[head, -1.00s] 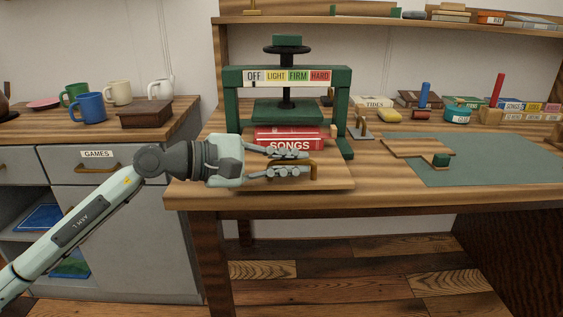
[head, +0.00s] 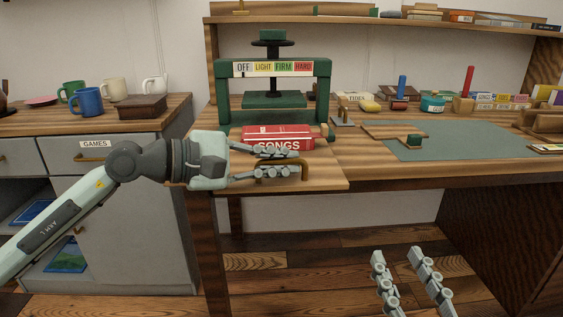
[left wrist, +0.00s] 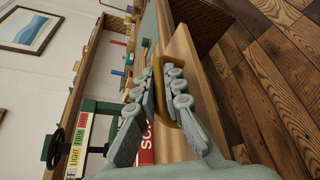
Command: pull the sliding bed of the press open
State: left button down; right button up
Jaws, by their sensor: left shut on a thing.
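The green press (head: 323,95) stands on the wooden bench, its label strip reading OFF, LIGHT, FIRM, HARD. Its wooden sliding bed (head: 328,174) sticks out in front, towards me, carrying a red book marked SONGS (head: 290,134). A brass handle (head: 305,172) is on the bed's front. My left gripper (head: 296,162) is shut on this handle, with fingers above and below it. The left wrist view shows the handle (left wrist: 171,100) between the fingers. My right gripper (head: 396,252) is empty and open, low in front of the bench, over the floor.
A green-grey mat (head: 460,140) lies right of the press, with a wooden board (head: 385,131) at its edge. Stamps and small boxes stand behind it. Mugs and a brown box (head: 142,107) are on the left cabinet. The floor before the bench is clear.

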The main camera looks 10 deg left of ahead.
pick_arm(q)
jog(key=shift+r, duration=0.15)
jog(key=c, duration=1.9)
grip_release()
jog(key=v, duration=1.2)
